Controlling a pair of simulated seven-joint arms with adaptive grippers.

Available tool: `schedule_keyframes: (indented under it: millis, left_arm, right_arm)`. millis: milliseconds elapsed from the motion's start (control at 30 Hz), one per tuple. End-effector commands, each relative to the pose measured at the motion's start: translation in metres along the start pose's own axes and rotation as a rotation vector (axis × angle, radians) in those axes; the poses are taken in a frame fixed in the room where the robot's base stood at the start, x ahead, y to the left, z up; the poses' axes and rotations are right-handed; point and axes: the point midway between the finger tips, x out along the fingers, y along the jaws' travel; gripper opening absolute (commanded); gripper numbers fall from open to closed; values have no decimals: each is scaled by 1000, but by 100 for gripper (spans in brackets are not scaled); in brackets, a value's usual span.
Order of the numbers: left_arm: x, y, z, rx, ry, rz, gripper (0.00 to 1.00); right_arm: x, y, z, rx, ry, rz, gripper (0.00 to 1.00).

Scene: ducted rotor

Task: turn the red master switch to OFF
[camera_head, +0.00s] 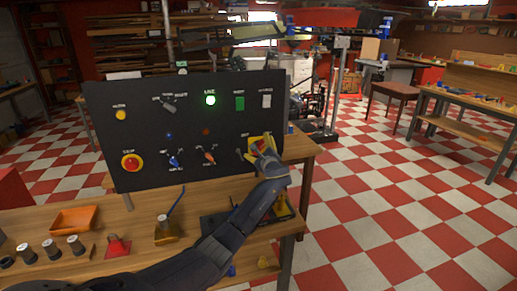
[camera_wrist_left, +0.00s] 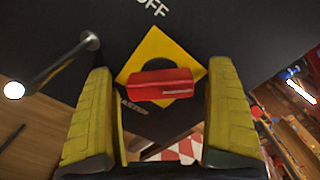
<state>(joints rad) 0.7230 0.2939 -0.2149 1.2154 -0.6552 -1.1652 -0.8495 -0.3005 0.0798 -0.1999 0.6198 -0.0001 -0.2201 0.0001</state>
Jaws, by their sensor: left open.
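The red master switch (camera_wrist_left: 165,84) shows in the left wrist view as a red bar handle over a dark round hub on a yellow plate (camera_wrist_left: 152,48). The handle lies nearly level in that view, across the plate. White "OFF" lettering stands on the black panel above the plate. In the head view the yellow plate (camera_head: 256,141) is at the panel's lower right, and my gripper covers much of the switch. My left gripper (camera_head: 262,147) is in front of it. In the wrist view its yellow fingers (camera_wrist_left: 160,74) are open, one on each side of the handle, with visible gaps.
A metal lever with a white ball end (camera_wrist_left: 50,62) sticks out left of the switch in the wrist view. The black panel (camera_head: 140,130) also bears a red stop button (camera_head: 131,162), a lit green lamp (camera_head: 210,100) and toggles. The wooden bench (camera_head: 150,262) holds small parts.

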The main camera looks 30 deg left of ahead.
Motion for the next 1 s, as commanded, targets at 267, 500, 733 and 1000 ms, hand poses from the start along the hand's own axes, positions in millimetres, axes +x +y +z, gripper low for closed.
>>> schedule_keyframes:
  millis: [267, 500, 733, 1000]
  left_arm:
    - [0, 0, 0, 0, 0, 0, 77]
    - [0, 0, 0, 0, 0, 0, 49]
    - [0, 0, 0, -2, 0, 0, 35]
    - [-1, 1, -1, -86, 2, 1, 35]
  right_arm:
    - [0, 0, 0, 0, 0, 0, 0]
    - [0, 0, 0, 0, 1, 0, 0]
    - [0, 0, 0, 0, 1, 0, 0]
    - [0, 0, -1, 0, 1, 0, 0]
